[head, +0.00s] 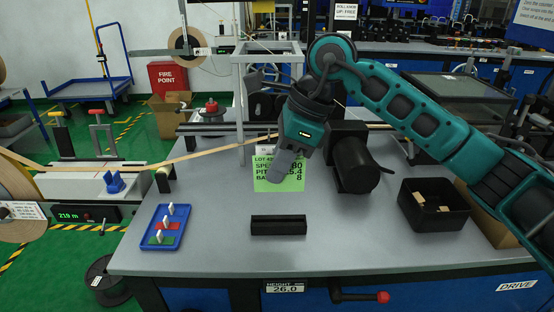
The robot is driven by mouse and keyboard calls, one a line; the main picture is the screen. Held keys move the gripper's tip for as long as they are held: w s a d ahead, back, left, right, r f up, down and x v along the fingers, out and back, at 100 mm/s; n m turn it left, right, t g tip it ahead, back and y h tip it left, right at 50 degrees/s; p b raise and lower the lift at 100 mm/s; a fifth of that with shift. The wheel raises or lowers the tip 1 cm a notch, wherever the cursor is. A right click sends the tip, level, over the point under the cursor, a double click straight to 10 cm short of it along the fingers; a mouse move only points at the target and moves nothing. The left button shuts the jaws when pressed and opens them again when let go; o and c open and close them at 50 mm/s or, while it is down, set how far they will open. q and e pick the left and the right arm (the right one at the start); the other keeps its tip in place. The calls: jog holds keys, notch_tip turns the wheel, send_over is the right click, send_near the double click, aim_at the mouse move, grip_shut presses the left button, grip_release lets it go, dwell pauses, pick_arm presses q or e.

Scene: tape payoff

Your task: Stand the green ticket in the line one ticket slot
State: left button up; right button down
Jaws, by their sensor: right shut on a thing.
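The green ticket (262,184) is a flat card with dark printed lines facing me, in the middle of the head view above the grey bench. My right gripper (275,178) reaches down from the upper right in front of it and is shut on it. The gripper hides part of the card and its print. A long black block (278,225) lies on the bench in front of the ticket, apart from it. I cannot read any line-one mark on it. My left gripper is not in view.
A blue tray (178,240) with small coloured pieces and white tabs lies at the bench's left. A black bin (433,220) stands at the right. A grey frame (239,90) rises behind the ticket. The front middle of the bench (230,258) is clear.

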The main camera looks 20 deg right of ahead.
notch_tip(320, 180, down, 2)
jog(key=shift+b, duration=0.6)
jog(key=shift+f+b, duration=0.55)
jog(key=shift+f, duration=0.35)
jog(key=shift+f+b, duration=0.85)
jog(key=shift+f, duration=0.3)
jog(key=shift+f+b, duration=0.85)
jog(key=shift+f, duration=0.2)
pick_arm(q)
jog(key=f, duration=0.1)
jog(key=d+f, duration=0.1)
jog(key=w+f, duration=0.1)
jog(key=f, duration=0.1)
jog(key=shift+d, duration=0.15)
pick_arm(e)
jog(key=shift+f, duration=0.2)
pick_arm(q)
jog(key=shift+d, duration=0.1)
pick_arm(e)
jog(key=c, duration=1.2)
grip_release()
pick_arm(q)
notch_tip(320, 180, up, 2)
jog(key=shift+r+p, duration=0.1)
jog(key=shift+p, duration=0.75)
pick_arm(e)
jog(key=v, duration=1.3)
